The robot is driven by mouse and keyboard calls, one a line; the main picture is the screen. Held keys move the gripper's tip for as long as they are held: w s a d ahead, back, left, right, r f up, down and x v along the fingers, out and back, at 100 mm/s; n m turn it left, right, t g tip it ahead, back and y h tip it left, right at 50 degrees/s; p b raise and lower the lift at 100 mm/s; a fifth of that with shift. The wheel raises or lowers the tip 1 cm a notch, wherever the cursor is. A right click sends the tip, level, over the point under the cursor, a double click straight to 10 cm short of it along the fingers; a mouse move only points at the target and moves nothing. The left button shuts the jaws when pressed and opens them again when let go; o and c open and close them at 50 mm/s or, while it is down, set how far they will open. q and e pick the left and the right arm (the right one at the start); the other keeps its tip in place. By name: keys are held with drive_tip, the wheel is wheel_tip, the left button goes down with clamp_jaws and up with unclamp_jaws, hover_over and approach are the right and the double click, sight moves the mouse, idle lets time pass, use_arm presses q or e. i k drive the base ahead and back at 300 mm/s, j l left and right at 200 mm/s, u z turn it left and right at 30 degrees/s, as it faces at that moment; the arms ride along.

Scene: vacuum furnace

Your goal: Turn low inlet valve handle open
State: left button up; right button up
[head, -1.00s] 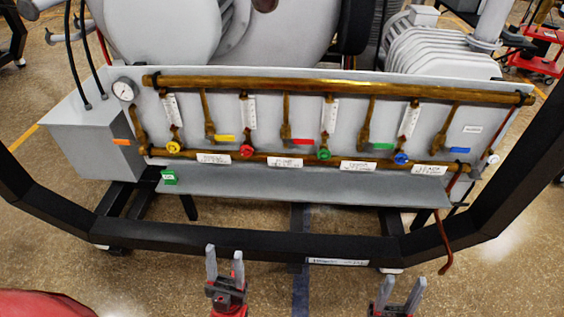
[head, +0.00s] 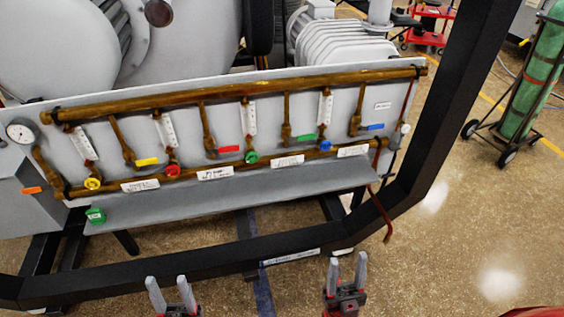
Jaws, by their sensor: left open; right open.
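The valve panel (head: 160,165) stands ahead with two brass pipes. Round knobs in yellow (head: 92,184), red (head: 172,171), green (head: 250,158) and blue (head: 326,146) sit along the lower pipe. I cannot read which handle is the low inlet one. My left gripper (head: 170,289) and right gripper (head: 347,268) are open and empty, in front of and below the panel, apart from every handle.
A black frame bar (head: 180,272) runs between my grippers and the panel, rising at the right. A grey shelf (head: 230,199) juts out below the pipes. A pressure gauge (head: 21,131) is at the left. A green cylinder on a cart (head: 528,85) stands right; floor there is clear.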

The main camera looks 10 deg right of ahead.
sight(38, 189)
drive_tip(key=u, duration=1.4)
